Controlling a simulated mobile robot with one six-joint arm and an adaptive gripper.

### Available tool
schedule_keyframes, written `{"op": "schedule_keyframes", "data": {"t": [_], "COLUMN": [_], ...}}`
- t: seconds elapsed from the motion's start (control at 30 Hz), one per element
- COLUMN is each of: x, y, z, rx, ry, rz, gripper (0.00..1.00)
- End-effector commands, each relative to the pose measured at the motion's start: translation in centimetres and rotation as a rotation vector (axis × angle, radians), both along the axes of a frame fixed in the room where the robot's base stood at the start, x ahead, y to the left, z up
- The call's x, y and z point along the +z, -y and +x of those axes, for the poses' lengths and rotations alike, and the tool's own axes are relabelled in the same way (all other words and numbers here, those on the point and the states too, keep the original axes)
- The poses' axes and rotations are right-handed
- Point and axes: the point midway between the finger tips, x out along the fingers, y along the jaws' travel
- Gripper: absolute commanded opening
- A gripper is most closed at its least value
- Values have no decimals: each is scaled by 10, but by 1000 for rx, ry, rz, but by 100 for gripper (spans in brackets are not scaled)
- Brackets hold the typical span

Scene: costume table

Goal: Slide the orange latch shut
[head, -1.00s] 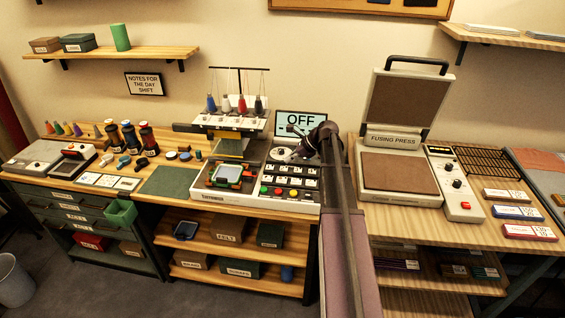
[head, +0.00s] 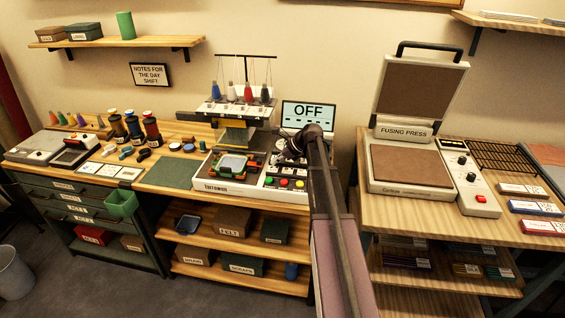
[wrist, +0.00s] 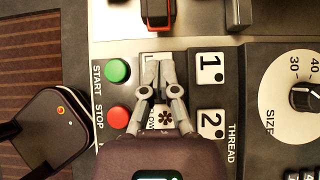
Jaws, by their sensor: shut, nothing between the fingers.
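The embroidery machine (head: 214,186) stands on the left bench, with a green-framed hoop and small orange parts on its front. In the wrist view, a red-orange piece (wrist: 157,12) in a dark mount shows at the top edge, cut off by the frame; I cannot tell surely that it is the orange latch. My gripper (wrist: 159,66) is shut and empty. Its fingertips point toward that piece, over the light button panel, with a visible gap between them. In the head view my arm hides part of the panel.
The green START button (wrist: 117,70) and red STOP button (wrist: 118,117) lie just left of my fingers. The "1" key (wrist: 209,68) and a size dial (wrist: 303,97) lie to the right. The screen (head: 308,113) reads OFF. The fusing press (head: 412,168) stands open on the right bench.

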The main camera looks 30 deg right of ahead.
Motion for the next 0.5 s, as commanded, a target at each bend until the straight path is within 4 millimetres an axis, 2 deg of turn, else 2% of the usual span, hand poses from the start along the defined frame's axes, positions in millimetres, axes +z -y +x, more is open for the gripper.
{"op": "schedule_keyframes", "data": {"t": [0.2, 0.5], "x": [2, 2], "y": [-19, -26], "z": [14, 19], "rx": [2, 0], "ry": [-1, 0], "rz": [0, 0], "gripper": [0, 0]}}
